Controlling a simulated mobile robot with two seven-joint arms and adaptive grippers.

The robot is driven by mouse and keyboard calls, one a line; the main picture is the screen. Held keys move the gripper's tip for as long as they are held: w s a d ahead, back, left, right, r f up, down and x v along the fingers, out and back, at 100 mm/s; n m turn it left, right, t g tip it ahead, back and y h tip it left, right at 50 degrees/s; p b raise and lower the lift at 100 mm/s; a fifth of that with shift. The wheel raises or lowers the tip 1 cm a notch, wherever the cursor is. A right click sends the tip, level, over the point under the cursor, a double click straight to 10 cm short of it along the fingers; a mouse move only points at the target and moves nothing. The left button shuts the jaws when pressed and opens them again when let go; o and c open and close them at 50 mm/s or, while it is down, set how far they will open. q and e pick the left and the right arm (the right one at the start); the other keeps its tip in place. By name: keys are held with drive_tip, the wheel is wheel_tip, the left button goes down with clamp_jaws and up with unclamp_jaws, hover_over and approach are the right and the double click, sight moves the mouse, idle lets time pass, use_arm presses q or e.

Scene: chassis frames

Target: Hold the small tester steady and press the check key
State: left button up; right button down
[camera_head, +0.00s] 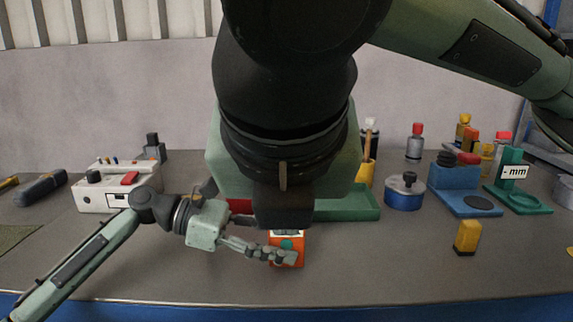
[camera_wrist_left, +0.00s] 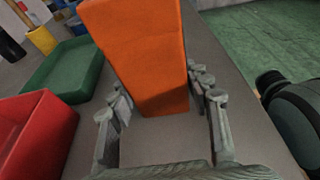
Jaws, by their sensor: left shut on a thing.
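The small orange tester (camera_head: 298,240) stands on the grey bench at the front middle. A pale face and a teal patch show near its top, but I cannot make out the check key. My left gripper (camera_head: 280,256) is shut on the tester, low on its body. In the left wrist view the tester (camera_wrist_left: 145,50) rises as a plain orange block between the two fingers (camera_wrist_left: 160,95). My right gripper (camera_head: 285,170) hangs large in the foreground above the tester. Its fingers are hidden behind its own body, and it covers the ground behind the tester.
A green tray (camera_head: 350,208) and a red box (camera_wrist_left: 30,135) stand behind the tester. A white device (camera_head: 90,199) stands left. A yellow block (camera_head: 467,237), a blue round tin (camera_head: 404,195) and a blue stand (camera_head: 452,185) are at right. The bench's front edge is close.

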use_arm(q)
drive_tip(key=o, duration=1)
drive_tip(key=shift+c, duration=0.2)
drive_tip(key=v, duration=1.2)
